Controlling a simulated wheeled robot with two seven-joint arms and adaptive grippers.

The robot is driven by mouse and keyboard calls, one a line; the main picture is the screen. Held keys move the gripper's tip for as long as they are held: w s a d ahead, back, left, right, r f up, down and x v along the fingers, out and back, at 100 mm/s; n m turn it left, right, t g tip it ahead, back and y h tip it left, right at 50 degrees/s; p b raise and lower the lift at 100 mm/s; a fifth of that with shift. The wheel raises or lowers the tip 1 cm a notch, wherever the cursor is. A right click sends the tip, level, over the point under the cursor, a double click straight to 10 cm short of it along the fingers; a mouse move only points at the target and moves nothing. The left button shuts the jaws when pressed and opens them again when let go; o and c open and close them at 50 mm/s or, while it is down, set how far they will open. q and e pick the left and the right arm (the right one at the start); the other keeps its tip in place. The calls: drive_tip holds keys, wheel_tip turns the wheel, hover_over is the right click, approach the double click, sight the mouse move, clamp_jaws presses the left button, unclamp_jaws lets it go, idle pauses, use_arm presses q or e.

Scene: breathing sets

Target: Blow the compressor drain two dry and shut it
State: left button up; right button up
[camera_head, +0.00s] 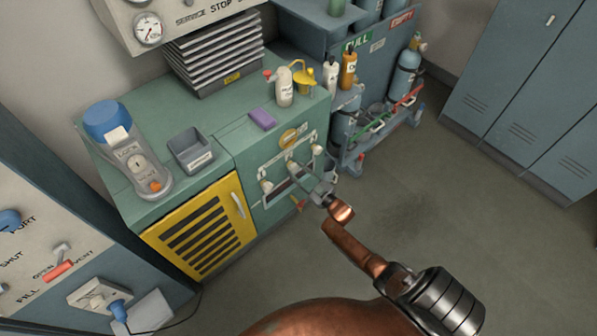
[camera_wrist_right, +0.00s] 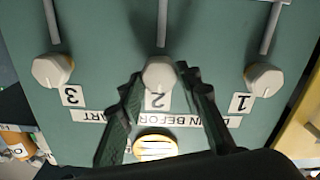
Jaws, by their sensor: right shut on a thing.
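The compressor's green front carries a row of three white drain knobs, and the middle one, drain two (camera_head: 292,167), has a "2" label under it in the right wrist view (camera_wrist_right: 159,74). My right gripper (camera_head: 308,181) reaches it from the front. In the wrist view its dark fingers (camera_wrist_right: 163,88) stand on either side of the knob, shut on it. Drain one (camera_wrist_right: 262,79) and drain three (camera_wrist_right: 52,70) stand clear on either side. Whether air or water comes from the drain cannot be seen. My left gripper is not in view.
A yellow louvred panel (camera_head: 203,228) is left of the drains. A purple sponge (camera_head: 262,118), a grey bin (camera_head: 191,150) and bottles stand on the green top. A cylinder rack (camera_head: 375,130) stands right of the cabinet. The floor (camera_head: 440,190) is open towards the lockers (camera_head: 530,100).

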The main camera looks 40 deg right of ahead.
drive_tip(key=shift+f+m, duration=0.1)
drive_tip(key=shift+m, duration=0.6)
drive_tip(key=o, duration=1.2)
drive_tip(key=shift+c, duration=0.2)
drive_tip(key=s+d, duration=0.1)
drive_tip(key=s, duration=1.1)
